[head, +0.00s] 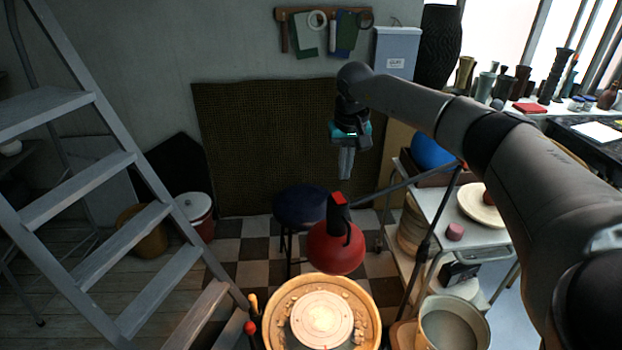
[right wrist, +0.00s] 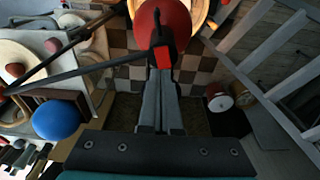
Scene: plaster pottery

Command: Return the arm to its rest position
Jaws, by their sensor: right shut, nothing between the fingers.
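My right arm reaches in from the right side of the head view, and its gripper (head: 346,163) points down over the floor, apart from everything around it. In the right wrist view the two fingers (right wrist: 162,88) lie together, shut and empty. Beyond the fingertips is a red rounded lamp-like thing (head: 336,248), which also shows in the right wrist view (right wrist: 172,18). Below it in the head view stands a potter's wheel (head: 322,318) with a pale round disc in a tan basin. My left gripper is not in view.
A grey ladder (head: 105,262) stands at the left. A dark stool (head: 300,206) stands behind the wheel. Checkered floor (head: 250,250) is clear left of the stool.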

